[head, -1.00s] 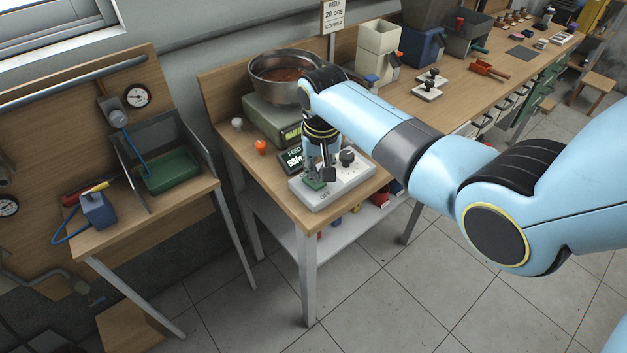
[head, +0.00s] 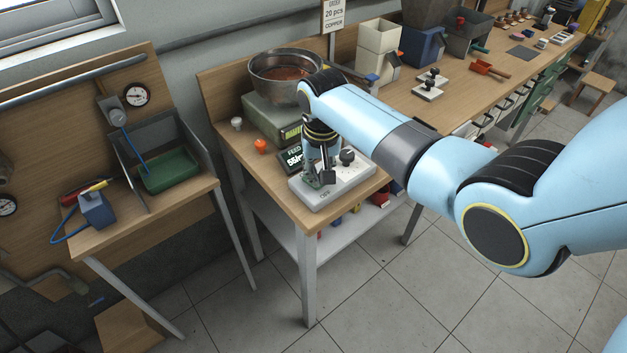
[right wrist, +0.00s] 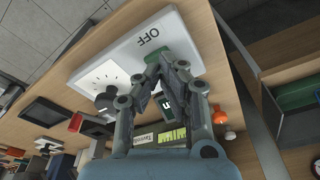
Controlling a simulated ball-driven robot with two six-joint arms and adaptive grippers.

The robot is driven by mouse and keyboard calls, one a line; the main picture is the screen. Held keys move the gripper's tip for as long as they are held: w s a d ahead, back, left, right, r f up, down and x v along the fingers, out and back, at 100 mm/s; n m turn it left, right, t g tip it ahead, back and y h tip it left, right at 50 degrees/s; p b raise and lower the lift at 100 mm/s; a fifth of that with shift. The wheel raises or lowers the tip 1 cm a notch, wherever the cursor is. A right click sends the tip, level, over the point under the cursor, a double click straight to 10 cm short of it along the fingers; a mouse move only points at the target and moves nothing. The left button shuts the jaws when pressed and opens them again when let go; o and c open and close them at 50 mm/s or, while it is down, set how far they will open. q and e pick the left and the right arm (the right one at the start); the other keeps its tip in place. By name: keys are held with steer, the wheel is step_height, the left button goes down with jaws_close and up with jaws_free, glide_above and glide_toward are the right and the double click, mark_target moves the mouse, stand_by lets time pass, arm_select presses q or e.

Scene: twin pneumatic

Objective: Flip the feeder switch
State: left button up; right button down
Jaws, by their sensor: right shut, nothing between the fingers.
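The feeder control box (head: 347,178) is a pale, flat box at the front corner of the middle bench. It carries a dark round knob (head: 347,156) and a green switch (right wrist: 155,57) at the end marked OFF. My right gripper (head: 319,183) points down over the switch end of the box. In the right wrist view its fingers (right wrist: 164,72) are shut and empty, with their tips right by the green switch. The fingers partly hide the switch, so I cannot tell its position or whether they touch it. My left gripper is not in view.
A small dark display (head: 291,160) stands behind the box, near a green scale with a metal bowl (head: 283,72). An orange knob (head: 260,146) lies left of them. White blocks with dark knobs (head: 428,92) sit farther right. The floor in front is clear.

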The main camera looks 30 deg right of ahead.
steer(key=shift+f+b, duration=0.4)
steer(key=shift+f, duration=0.2)
steer(key=shift+r, duration=0.1)
step_height(320, 180, up, 3)
steer(key=p, duration=0.3)
steer(key=shift+r, duration=1.95)
